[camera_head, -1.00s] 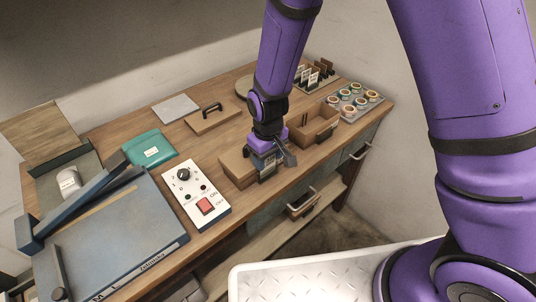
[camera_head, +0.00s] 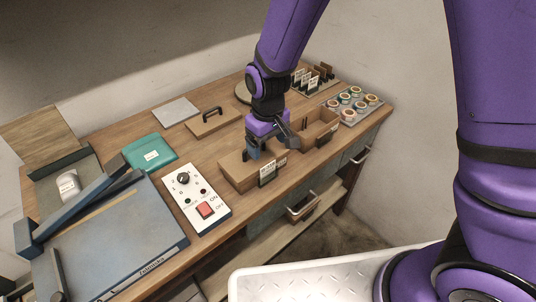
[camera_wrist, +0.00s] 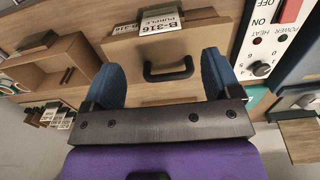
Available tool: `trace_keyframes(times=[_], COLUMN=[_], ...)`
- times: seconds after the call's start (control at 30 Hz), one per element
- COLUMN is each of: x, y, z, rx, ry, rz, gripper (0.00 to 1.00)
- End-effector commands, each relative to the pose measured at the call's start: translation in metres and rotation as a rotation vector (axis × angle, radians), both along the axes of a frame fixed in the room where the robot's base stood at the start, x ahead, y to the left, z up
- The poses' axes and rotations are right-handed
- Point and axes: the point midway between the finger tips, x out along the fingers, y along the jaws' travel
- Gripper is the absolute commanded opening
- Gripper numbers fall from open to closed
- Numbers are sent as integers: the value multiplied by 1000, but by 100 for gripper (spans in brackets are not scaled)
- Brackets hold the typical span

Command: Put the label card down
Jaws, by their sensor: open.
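The label card (camera_head: 267,175) stands at the front of a low wooden box (camera_head: 236,176), near the table's front edge. It is dark with a pale printed strip, and in the wrist view the card (camera_wrist: 152,36) reads B-316 PURPLE. My gripper (camera_head: 253,151) is open and empty, above and behind the card, apart from it. A second, similar label (camera_head: 281,163) shows just right of the card. Whether the card touches the box cannot be told.
A control box (camera_head: 196,196) stands to the left and an open wooden bin (camera_head: 317,130) to the right. A board with a black handle (camera_head: 212,120) lies behind. A teal case (camera_head: 149,152) and a rack of tape rolls (camera_head: 352,103) lie farther off.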

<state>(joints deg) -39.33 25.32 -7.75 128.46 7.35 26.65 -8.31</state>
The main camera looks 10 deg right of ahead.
Motion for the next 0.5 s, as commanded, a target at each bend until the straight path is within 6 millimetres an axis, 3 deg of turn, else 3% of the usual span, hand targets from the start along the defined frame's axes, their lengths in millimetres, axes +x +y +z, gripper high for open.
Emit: trace_keyframes(times=[0.23, 0.5], x=[1, 0], y=[0, 0], z=[43, 61], rx=[2, 1], ry=[-3, -1], rz=[0, -1], gripper=[84, 84])
